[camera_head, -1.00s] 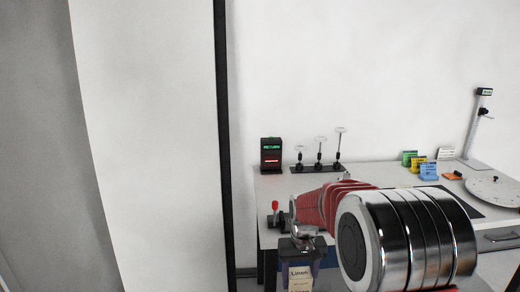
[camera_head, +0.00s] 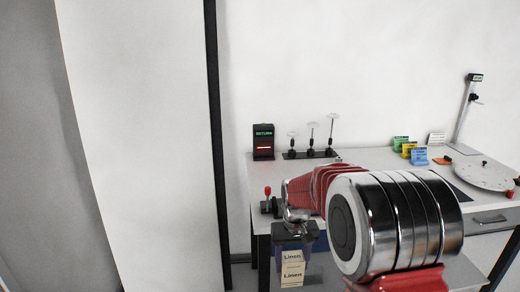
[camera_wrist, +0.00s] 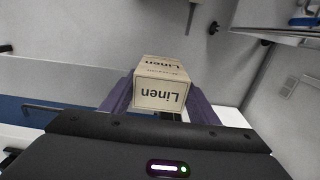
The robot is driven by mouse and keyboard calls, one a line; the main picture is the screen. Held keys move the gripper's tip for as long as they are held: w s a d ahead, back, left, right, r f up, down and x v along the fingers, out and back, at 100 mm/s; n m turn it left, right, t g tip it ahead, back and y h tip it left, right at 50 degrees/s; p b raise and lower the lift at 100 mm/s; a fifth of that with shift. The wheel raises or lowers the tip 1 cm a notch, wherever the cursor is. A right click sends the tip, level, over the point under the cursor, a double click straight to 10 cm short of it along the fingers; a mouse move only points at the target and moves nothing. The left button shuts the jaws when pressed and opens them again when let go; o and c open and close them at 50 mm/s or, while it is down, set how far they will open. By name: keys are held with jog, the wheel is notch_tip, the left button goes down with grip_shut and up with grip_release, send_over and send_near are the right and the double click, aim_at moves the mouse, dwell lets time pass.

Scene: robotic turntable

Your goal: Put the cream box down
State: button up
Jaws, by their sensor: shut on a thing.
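The cream box (camera_head: 292,272), printed "Linen", hangs in my gripper (camera_head: 293,252) in front of the table's left front edge in the head view. My gripper is shut on it. In the wrist view the cream box (camera_wrist: 160,88) sits between the two dark fingers of my gripper (camera_wrist: 158,100), with its "Linen" face towards the camera. What is directly beneath the box is hard to make out.
A white table (camera_head: 262,190) carries a black display unit (camera_head: 263,142), several clear-topped stands (camera_head: 311,140), coloured cards (camera_head: 410,150) and a round turntable (camera_head: 485,175). A red-knobbed lever (camera_head: 267,198) stands near its left front. A dark vertical post (camera_head: 217,130) rises to the left.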

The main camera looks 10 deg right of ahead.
jog(key=w+r+m, duration=0.1)
jog(key=w+r, duration=0.2)
jog(key=r, duration=0.5)
jog(key=w+r+m, duration=0.2)
jog(key=w+r, duration=0.2)
jog(key=r, duration=0.4)
jog(key=shift+w+a, duration=0.25)
jog(key=shift+a, duration=0.05)
jog(key=shift+s+r, duration=0.1)
jog(key=shift+s, duration=0.05)
